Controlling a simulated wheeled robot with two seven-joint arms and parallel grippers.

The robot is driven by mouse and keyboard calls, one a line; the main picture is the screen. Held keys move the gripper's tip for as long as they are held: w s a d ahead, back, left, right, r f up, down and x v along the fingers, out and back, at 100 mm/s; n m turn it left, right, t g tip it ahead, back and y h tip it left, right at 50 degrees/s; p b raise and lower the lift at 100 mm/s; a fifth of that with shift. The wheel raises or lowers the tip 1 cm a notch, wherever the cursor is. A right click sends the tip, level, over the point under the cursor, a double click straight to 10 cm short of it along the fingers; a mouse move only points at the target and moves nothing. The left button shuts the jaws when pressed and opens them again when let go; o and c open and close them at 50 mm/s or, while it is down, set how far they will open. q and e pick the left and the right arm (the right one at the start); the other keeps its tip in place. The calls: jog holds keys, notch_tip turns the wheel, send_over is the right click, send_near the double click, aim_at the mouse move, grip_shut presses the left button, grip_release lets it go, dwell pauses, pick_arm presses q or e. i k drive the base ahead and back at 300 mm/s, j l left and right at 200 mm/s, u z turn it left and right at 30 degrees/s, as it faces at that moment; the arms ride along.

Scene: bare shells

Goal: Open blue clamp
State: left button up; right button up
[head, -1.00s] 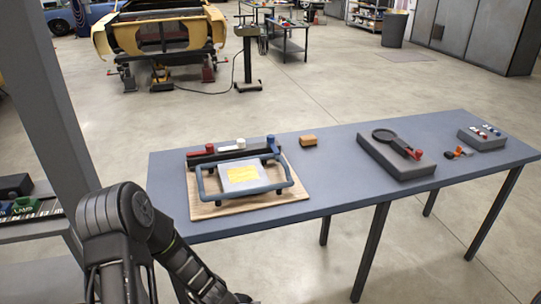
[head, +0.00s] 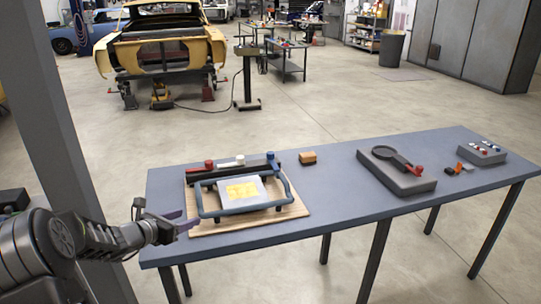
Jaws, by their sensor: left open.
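A black bar fixture (head: 235,174) lies along the back of a wooden board (head: 292,209) on the table. It carries a red clamp (head: 208,164), a white clamp (head: 231,161) and, at its right end, the blue clamp (head: 270,157). The blue clamp is small here and I cannot tell how its lever stands. A blue tubular frame with a grey plate and yellow label (head: 241,190) sits in front of the bar. My left gripper (head: 186,221) is open and empty at the table's left edge, left of the board and apart from the clamps. My right gripper is out of view.
The blue-grey table (head: 335,195) also holds an orange-brown block (head: 308,158), a grey block with a black ring tool (head: 398,172), small orange and black pieces (head: 459,168) and a grey button box (head: 482,152). A grey post (head: 50,100) stands at left.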

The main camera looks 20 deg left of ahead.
aim_at(270, 154)
jog(key=i+l, duration=0.15)
jog(key=i, duration=0.6)
jog(key=i+l, duration=0.15)
jog(key=i, duration=0.6)
